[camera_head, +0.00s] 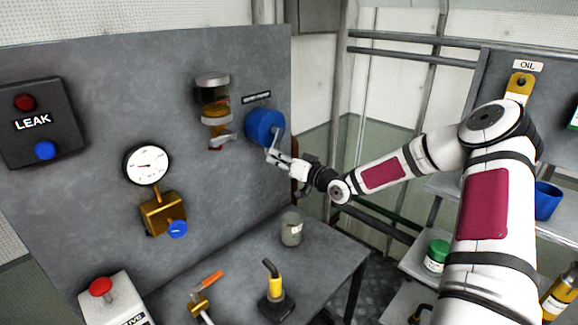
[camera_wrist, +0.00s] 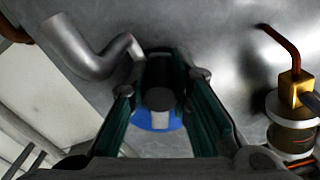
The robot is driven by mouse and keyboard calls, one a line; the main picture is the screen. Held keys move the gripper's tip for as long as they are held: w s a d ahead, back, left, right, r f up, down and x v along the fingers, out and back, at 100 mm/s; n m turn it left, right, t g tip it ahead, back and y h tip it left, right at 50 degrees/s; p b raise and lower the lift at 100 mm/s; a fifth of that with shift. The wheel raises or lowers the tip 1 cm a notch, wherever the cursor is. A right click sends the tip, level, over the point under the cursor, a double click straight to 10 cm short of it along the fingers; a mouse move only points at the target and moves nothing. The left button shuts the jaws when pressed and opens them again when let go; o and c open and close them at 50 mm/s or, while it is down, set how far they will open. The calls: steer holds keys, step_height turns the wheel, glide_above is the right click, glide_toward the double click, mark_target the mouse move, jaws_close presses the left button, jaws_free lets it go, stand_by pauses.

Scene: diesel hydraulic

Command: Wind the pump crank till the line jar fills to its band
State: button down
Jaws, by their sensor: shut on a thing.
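The pump is a round blue housing (camera_head: 262,126) on the grey panel, with a grey crank arm (camera_head: 277,141) in front of it. My gripper (camera_head: 275,156) is shut on the crank handle. In the wrist view the dark round handle (camera_wrist: 160,98) sits between my green-padded fingers, with part of the blue housing (camera_wrist: 150,123) behind it. The line jar (camera_head: 213,97) is a clear cylinder with a grey cap, left of the pump. Amber shows in its lower part; I cannot tell the liquid level from the band. Its brass fitting appears in the wrist view (camera_wrist: 297,90).
The panel also carries a LEAK box (camera_head: 35,121), a gauge (camera_head: 147,165) and a brass valve (camera_head: 162,212) with a blue knob. Shelves stand right.

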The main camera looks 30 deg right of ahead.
steer(key=shift+s+a+r+m+p, duration=0.2)
steer(key=shift+a+r+m+p, duration=0.4)
steer(key=shift+m, duration=0.85)
steer(key=shift+s+a+r+m+p, duration=0.25)
steer(key=shift+a+r+m+p, duration=0.4)
steer(key=shift+m, duration=0.85)
steer(key=shift+s+a+r+m+p, duration=0.25)
steer(key=shift+a+r+m, duration=0.4)
steer(key=shift+m, duration=0.8)
steer(key=shift+d+r, duration=0.15)
steer(key=shift+r, duration=0.05)
steer(key=c, duration=1.4)
jaws_free()
steer(key=shift+c, duration=0.2)
steer(key=v, duration=1.2)
